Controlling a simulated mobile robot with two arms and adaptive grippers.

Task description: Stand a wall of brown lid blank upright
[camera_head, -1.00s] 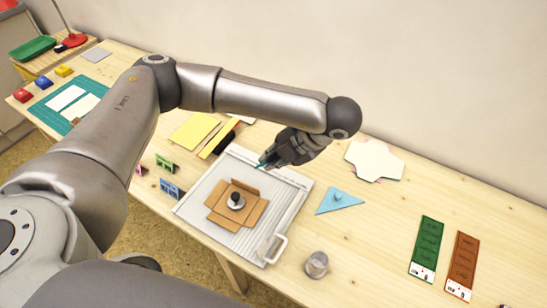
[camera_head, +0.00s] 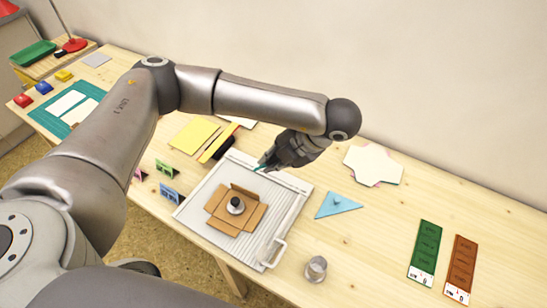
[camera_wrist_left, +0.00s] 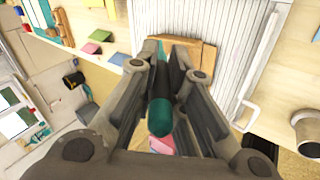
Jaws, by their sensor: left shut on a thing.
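The brown lid blank (camera_head: 219,222) lies on a white ribbed board (camera_head: 190,217). Its far wall (camera_head: 243,191) looks raised, but I cannot tell the exact angle; the other flaps look flat or nearly so. A round weight with a dark knob (camera_head: 236,205) sits on its middle. My left gripper (camera_head: 270,163) is shut on a teal rod-like tool, whose handle (camera_wrist_left: 160,117) shows between the fingers in the left wrist view. The gripper is above the board's far side, beyond the blank and apart from it. In the wrist view the fingers partly hide the blank (camera_wrist_left: 205,58). My right gripper is not in view.
A metal cup (camera_head: 316,268) stands right of the board, near its handle (camera_head: 274,254). A blue triangle (camera_head: 337,205) and white sheets (camera_head: 373,166) lie to the right. Small upright cards (camera_head: 168,193) stand left of the board.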

